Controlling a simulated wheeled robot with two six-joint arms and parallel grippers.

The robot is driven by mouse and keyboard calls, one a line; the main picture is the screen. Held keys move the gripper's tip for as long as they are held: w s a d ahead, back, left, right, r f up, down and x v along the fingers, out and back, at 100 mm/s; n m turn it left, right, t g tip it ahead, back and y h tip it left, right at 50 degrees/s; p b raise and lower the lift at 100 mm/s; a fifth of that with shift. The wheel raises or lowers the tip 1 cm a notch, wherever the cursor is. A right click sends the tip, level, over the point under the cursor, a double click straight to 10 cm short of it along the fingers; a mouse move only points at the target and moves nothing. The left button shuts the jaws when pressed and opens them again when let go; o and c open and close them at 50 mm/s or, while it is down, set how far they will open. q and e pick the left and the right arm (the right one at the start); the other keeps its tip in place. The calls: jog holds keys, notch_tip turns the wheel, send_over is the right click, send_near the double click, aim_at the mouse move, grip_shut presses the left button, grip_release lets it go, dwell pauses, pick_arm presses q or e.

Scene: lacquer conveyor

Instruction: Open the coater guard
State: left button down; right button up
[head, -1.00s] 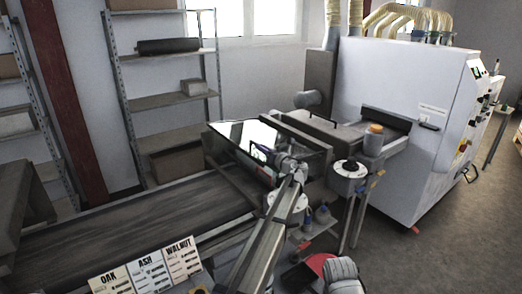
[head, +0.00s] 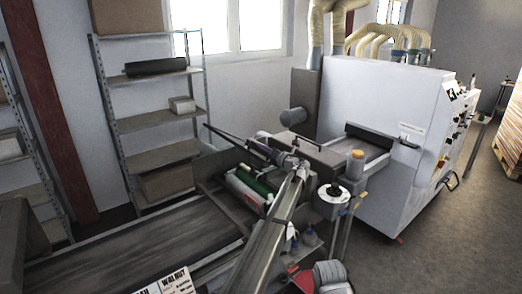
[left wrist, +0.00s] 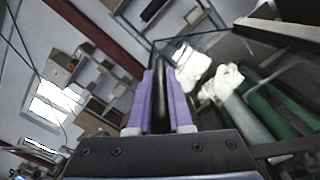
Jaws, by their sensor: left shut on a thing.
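The coater guard (head: 228,136) is tilted up over the coater and shows nearly edge-on in the head view as a thin dark line. In the left wrist view its clear pane (left wrist: 205,50) lies beyond and to the right of my fingers. My left gripper (head: 253,146) is at the guard; its purple fingers (left wrist: 160,85) are shut on a dark bar of it. Green and pale rollers (head: 252,186) are exposed under the guard and show in the left wrist view (left wrist: 262,112). My right gripper cannot be made out.
The dark conveyor belt (head: 120,250) runs to the coater from the lower left. A white machine (head: 375,110) stands at the right. A metal shelf (head: 158,110) stands behind.

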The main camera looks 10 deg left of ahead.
dwell(0.4)
pick_arm(q)
jog(key=c, duration=0.8)
grip_release()
jog(key=shift+c, duration=0.2)
jog(key=shift+d, duration=0.1)
jog(key=v, duration=0.7)
jog(key=shift+s+d, duration=0.2)
jog(key=shift+d, duration=0.05)
